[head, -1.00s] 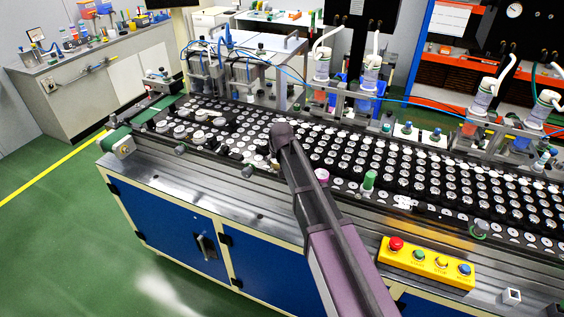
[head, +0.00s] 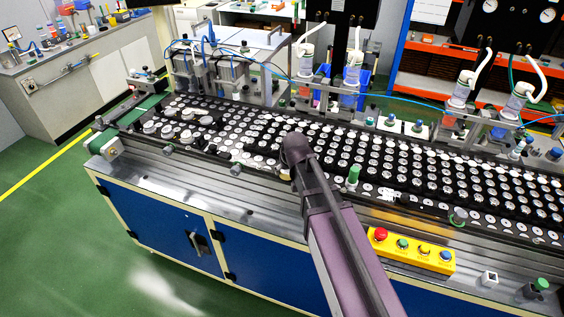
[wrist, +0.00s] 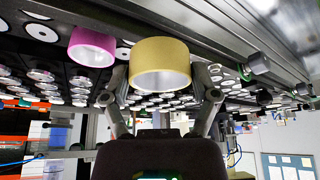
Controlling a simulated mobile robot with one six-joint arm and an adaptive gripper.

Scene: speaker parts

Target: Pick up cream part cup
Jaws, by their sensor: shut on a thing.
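The cream part cup (wrist: 160,62) is in the middle of the wrist view, a short, wide cylinder with a tan side and a pale hollow facing the camera. The two fingers of my gripper (wrist: 161,84) press on it from left and right, and the gripper is shut on it.
A magenta cup (wrist: 92,46) is just left of the held cup in the wrist view. The black conveyor bed holds many white discs. A green part (head: 354,174) stands right of my arm. A yellow button box (head: 412,250) is at the front edge.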

